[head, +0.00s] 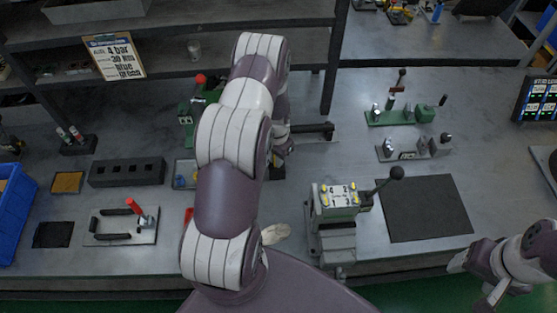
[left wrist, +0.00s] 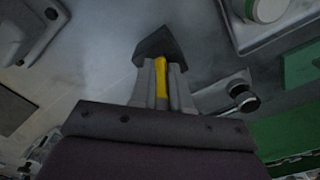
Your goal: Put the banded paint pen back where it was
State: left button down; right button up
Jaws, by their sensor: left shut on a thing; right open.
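In the left wrist view my left gripper (left wrist: 161,85) is shut on a slim yellow piece (left wrist: 161,70), which I take to be the pen. A dark angular piece (left wrist: 155,43) shows just beyond the fingertips; I cannot tell whether it belongs to the held thing. No bands can be made out. In the head view my left gripper (head: 281,147) is mostly hidden behind my arm, over the middle of the bench. My right gripper (head: 474,282) is open and empty at the lower right.
A grey valve block (head: 337,210) with a black-knobbed lever stands right of centre, beside a dark mat (head: 424,208). Green and grey fixtures (head: 400,115) stand behind. A black slotted block (head: 127,172), a red-handled clamp plate (head: 121,226) and a blue bin (head: 14,215) are at left.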

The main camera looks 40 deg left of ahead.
pick_arm(q)
jog(key=shift+w+a, duration=0.1)
jog(key=shift+w, duration=0.1)
jog(key=shift+s+f, duration=0.1)
jog(key=shift+f, duration=0.15)
jog(key=c, duration=1.1)
grip_release()
jog(key=shift+r, duration=0.1)
